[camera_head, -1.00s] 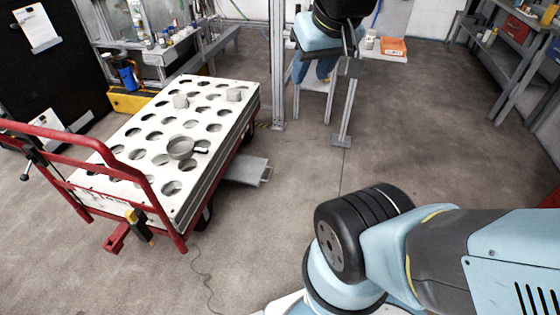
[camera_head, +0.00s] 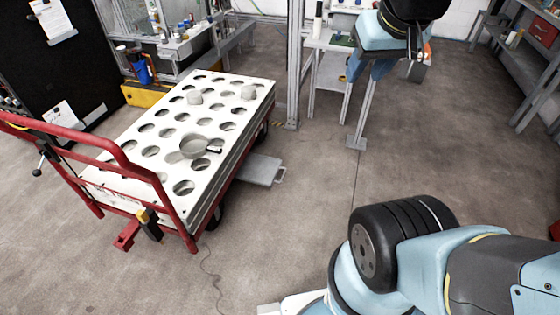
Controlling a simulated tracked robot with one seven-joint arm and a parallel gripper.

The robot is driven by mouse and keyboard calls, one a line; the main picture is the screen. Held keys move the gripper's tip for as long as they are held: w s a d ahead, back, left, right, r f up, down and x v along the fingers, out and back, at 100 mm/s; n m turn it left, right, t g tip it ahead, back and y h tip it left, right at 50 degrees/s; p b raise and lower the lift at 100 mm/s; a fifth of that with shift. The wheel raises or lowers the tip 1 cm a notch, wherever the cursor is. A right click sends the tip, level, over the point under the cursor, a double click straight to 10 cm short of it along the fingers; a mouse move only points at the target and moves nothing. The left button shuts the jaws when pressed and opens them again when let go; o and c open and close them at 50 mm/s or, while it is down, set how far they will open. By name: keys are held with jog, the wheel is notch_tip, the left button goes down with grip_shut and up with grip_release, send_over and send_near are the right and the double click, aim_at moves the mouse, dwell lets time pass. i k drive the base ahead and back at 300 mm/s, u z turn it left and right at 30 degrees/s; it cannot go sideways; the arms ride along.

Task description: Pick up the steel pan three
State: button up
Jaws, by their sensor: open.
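A round grey steel pan (camera_head: 195,147) with a short dark-ended handle lies on the white perforated top of the trolley (camera_head: 113,180), towards its near right side. The handle points right. I cannot read any number on it. My gripper (camera_head: 415,48) is small and dark below the black wrist at the top right. It is open and empty, far to the right of the pan and apart from the trolley.
The trolley has a red rail (camera_head: 128,163) on its near left side. A grey metal post (camera_head: 295,65) and a bench (camera_head: 328,42) stand behind, near my arm. Shelves (camera_head: 530,75) line the right. The floor (camera_head: 300,200) between the trolley and my lower arm is clear.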

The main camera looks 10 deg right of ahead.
aim_at(194, 146)
jog(key=i, duration=0.9)
jog(key=u, duration=0.05)
